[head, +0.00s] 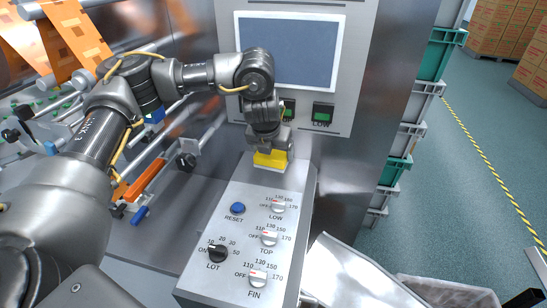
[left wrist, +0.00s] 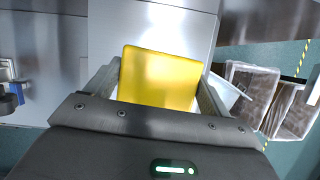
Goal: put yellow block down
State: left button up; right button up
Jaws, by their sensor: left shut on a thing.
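The yellow block (head: 271,159) is at the far end of the sloped control panel (head: 205,262) in the head view. My left gripper (head: 268,153) is above it, pointing down, with its fingers on both sides of the block. In the left wrist view the yellow block (left wrist: 160,77) fills the space between the two fingers of my left gripper (left wrist: 158,90). The block is at or just above the panel's surface; I cannot tell whether it touches. My right gripper is not in view.
The panel carries a blue RESET button (head: 237,208), a black LOT knob (head: 217,253) and white LOW, TOP and FIN knobs. A screen (head: 289,50) stands behind the gripper. Stacked grey and green crates (head: 434,60) are at right. Rollers and film are at left.

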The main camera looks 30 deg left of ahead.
aim_at(273, 155)
pick_arm(q)
jog(key=shift+w+a+f, duration=0.25)
jog(key=shift+w+f, duration=0.4)
jog(key=shift+f, duration=0.25)
jog(key=shift+w+a+f, duration=0.25)
jog(key=shift+w+f, duration=0.4)
jog(key=shift+f, duration=0.25)
jog(key=x, duration=0.2)
jog(key=p+x, duration=0.1)
jog(key=shift+s+a+f, duration=0.1)
jog(key=shift+s+f, duration=0.05)
jog(key=shift+s, duration=0.1)
jog(key=shift+f+p, duration=0.1)
jog(key=shift+p, duration=0.2)
jog(key=shift+c, duration=0.3)
jog(key=shift+s, duration=0.1)
jog(key=o, duration=0.6)
jog(key=shift+f, duration=0.1)
jog(key=shift+o, duration=1.4)
